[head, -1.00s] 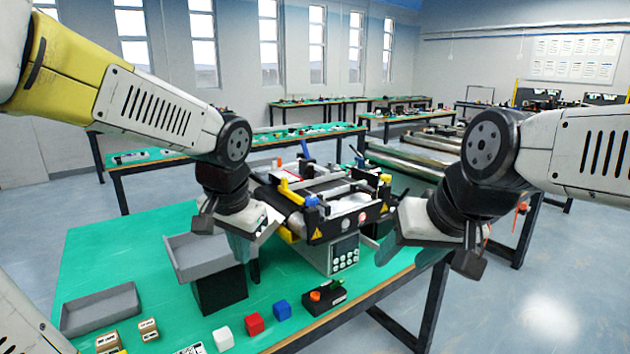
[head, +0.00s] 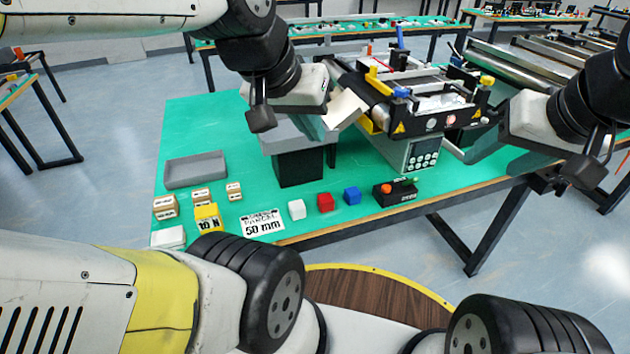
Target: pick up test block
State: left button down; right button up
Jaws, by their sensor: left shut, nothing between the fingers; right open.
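No object is clearly marked as the test block. Candidates in a row near the table's front edge are a white cube (head: 297,209), a red cube (head: 325,202), a blue cube (head: 352,196) and a yellow block marked 10 N (head: 207,217). Small brown labelled blocks (head: 166,207) stand farther left. My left gripper (head: 328,122) is shut and empty, above the table between the raised grey tray and the conveyor. My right gripper (head: 474,152) is open and empty, right of the conveyor's control box. Both are apart from the blocks.
The mini conveyor (head: 440,102) stands at the back right of the green table (head: 232,123). A raised grey tray (head: 274,143) on a black stand, a flat grey tray (head: 196,170), a 50 mm card (head: 262,223) and a black button box (head: 396,192) are around the blocks.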

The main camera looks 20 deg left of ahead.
aim_at(297, 210)
jog(key=k+j+u, duration=0.1)
jog(key=u, duration=0.3)
jog(key=k+j+u, duration=0.1)
jog(key=u, duration=0.25)
jog(key=k+j+u, duration=0.1)
jog(key=u, duration=0.3)
